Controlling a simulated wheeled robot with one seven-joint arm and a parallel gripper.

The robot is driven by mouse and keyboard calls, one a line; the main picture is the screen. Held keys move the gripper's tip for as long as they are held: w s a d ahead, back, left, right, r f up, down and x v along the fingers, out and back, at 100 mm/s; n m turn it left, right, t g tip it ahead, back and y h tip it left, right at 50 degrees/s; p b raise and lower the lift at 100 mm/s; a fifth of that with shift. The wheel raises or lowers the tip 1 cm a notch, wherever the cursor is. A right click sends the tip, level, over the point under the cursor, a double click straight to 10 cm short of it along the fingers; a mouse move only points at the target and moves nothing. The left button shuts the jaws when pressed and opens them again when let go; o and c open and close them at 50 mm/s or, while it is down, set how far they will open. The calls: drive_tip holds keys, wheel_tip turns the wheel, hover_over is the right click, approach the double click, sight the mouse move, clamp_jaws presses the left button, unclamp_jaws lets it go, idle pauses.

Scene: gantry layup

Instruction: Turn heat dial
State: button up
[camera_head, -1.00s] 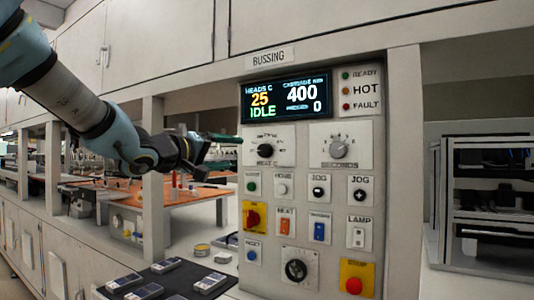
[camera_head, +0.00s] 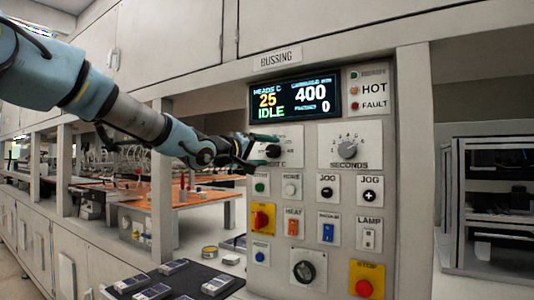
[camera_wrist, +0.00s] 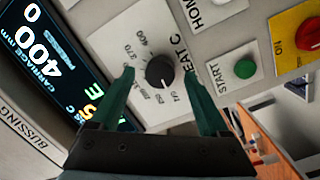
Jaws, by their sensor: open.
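The heat dial is a black round knob (camera_wrist: 160,72) on a white plate with printed numbers and the words HEAT C. In the head view the knob (camera_head: 273,151) is partly behind my gripper (camera_head: 262,145). In the wrist view my gripper (camera_wrist: 160,85) is open, with one green finger on each side of the knob. Gaps show between fingers and knob; I cannot tell how far the tips are from the plate. The display (camera_head: 294,99) reads 25, IDLE and 400.
A seconds dial (camera_head: 347,149) sits right of the heat dial. Below are buttons, an orange heat switch (camera_head: 293,226), a red-and-yellow switch (camera_head: 261,218) and a red stop button (camera_head: 364,288). A dark mat (camera_head: 205,290) with small boxes lies below left.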

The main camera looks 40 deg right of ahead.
drive_tip(key=shift+w+d, duration=0.1)
drive_tip(key=shift+d, duration=0.25)
clamp_jaws()
idle(0.6)
